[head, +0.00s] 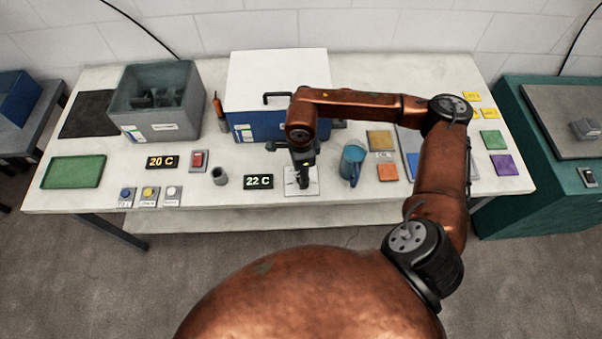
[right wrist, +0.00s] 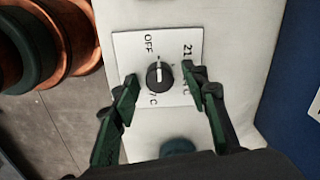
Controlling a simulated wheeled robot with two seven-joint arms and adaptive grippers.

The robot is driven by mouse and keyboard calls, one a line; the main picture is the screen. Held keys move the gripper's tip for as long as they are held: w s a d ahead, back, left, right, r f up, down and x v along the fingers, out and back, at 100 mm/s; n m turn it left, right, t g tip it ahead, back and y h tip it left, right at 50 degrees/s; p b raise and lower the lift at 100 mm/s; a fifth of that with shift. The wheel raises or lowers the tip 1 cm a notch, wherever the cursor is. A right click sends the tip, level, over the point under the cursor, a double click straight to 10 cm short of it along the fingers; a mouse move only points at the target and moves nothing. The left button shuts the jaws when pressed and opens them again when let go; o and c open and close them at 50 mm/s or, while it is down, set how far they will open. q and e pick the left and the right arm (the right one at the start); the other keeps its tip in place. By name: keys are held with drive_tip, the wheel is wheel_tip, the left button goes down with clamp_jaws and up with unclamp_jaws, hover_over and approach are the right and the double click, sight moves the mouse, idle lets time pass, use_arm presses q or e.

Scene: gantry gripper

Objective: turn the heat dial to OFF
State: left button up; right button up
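The heat dial (right wrist: 159,77) is a round black knob on a white plate (right wrist: 125,45) in the right wrist view. The plate carries the words OFF at the upper left, 21 at the upper right and a 7 C label below. A pale mark on the knob's rim points up in the picture, close to OFF; its exact alignment is unclear. My right gripper (right wrist: 161,88) is open, with one green fingertip on each side of the knob and gaps showing. In the head view it (head: 302,184) hangs over the white plate (head: 302,191) and hides the knob. My left gripper is out of view.
A display (head: 258,182) reading 22 C stands left of the plate, and another (head: 162,162) reads 20 C. A blue jug (head: 352,163) stands close to the gripper's right. A blue box with a white lid (head: 278,75) is behind; a grey bin (head: 158,112) stands left.

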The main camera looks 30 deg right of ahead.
wheel_tip(320, 180, up, 12)
idle(0.7)
idle(0.4)
